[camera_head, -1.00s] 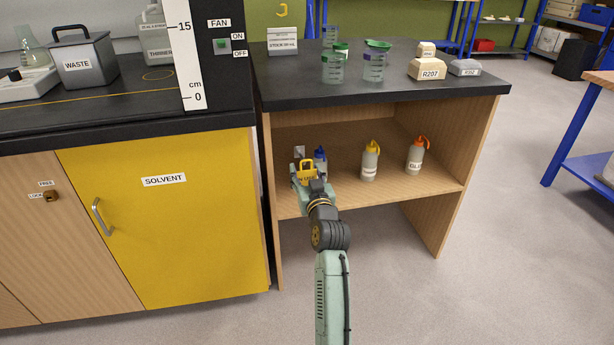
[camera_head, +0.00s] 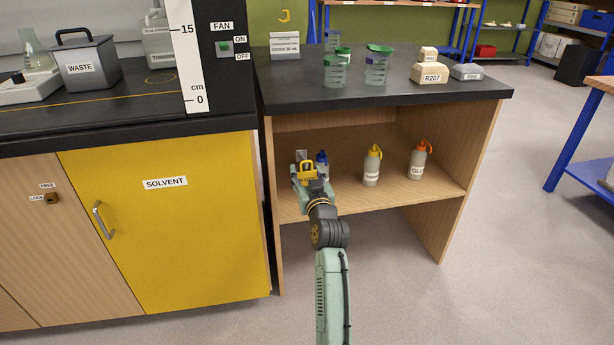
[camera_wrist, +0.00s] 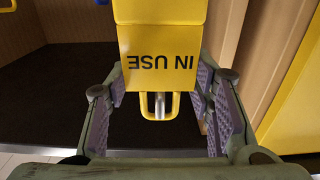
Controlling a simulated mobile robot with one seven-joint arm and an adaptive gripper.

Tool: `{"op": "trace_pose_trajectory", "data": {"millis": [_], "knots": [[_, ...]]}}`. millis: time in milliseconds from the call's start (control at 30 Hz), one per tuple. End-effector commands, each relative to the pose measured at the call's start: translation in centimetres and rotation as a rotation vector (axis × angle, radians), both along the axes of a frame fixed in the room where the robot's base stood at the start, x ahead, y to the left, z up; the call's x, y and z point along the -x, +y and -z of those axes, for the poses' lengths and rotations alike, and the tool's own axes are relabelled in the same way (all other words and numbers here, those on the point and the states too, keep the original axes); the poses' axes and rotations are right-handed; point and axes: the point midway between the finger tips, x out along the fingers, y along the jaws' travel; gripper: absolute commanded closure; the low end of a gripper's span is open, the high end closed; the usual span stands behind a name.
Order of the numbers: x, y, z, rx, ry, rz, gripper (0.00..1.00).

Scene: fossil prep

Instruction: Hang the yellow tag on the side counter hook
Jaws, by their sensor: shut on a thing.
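The yellow tag (camera_wrist: 160,62) reads "IN USE", upside down in the wrist view, and has a yellow loop with a grey metal piece showing inside it. My gripper (camera_wrist: 160,88) is shut on the tag, with its purple-lined fingers on either side. In the head view the tag (camera_head: 307,169) sits at the end of my gripper (camera_head: 308,181), in front of the side counter's open shelf. A yellow hook (camera_head: 284,16) shows on the green wall behind the side counter (camera_head: 390,94), above and apart from the tag.
A blue-capped bottle (camera_head: 321,160) is partly hidden behind my gripper. A yellow-capped bottle (camera_head: 372,167) and an orange-capped bottle (camera_head: 418,162) stand on the shelf. Jars (camera_head: 376,68), a white label block (camera_head: 285,45) and pale blocks (camera_head: 429,73) stand on the countertop. The yellow solvent cabinet (camera_head: 165,230) is at left.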

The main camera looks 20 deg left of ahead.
Motion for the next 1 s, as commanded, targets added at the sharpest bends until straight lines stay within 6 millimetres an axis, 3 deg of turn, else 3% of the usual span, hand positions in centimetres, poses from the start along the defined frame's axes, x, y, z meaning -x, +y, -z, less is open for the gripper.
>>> {"op": "trace_pose_trajectory", "data": {"millis": [1000], "knots": [[-1.4, 1.0, 0.7, -0.001, 0.001, 0.0, 1.0]]}}
